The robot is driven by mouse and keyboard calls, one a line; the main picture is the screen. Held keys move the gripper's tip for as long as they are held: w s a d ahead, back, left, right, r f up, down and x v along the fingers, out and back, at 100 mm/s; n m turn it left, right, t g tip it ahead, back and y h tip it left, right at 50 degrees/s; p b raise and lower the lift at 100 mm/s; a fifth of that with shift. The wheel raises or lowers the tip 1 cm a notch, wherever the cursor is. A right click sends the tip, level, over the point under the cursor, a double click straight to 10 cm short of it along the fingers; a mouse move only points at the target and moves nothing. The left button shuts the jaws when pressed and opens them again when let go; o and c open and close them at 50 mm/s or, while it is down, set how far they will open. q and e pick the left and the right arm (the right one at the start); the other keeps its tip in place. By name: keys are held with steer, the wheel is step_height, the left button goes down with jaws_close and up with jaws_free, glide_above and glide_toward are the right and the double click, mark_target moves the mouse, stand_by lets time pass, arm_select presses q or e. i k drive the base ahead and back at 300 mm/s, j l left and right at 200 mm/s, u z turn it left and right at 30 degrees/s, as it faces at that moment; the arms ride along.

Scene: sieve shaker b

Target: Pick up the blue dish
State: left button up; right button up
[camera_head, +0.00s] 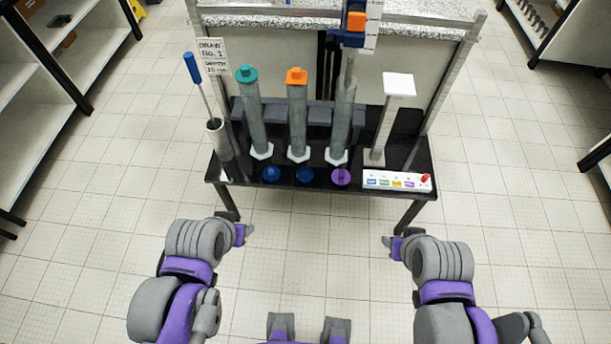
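Two small round blue items stand at the front edge of a black table (240,186): one blue dish (271,174) on the left and another blue dish (304,175) to its right. I cannot tell from the picture which one the task means. A purple dish (340,177) sits just right of them. My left gripper (248,233) is in front of the table, below and left of the dishes. My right gripper (387,242) is in front of the table, to the right. Both are apart from the dishes and hold nothing visible; their finger openings are too small to judge.
Behind the dishes stand tall grey columns with a teal cap (246,73), an orange cap (296,76) and a blue-orange top (355,25). A blue-handled tool (193,68) stands in a holder at left. A white labelled strip (397,181) lies at right. Floor in front is clear.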

mark_target(306, 174)
steer(key=l+u, duration=0.1)
steer(key=l, duration=0.5)
steer(key=i+l+u, duration=0.1)
steer(key=u, duration=1.45)
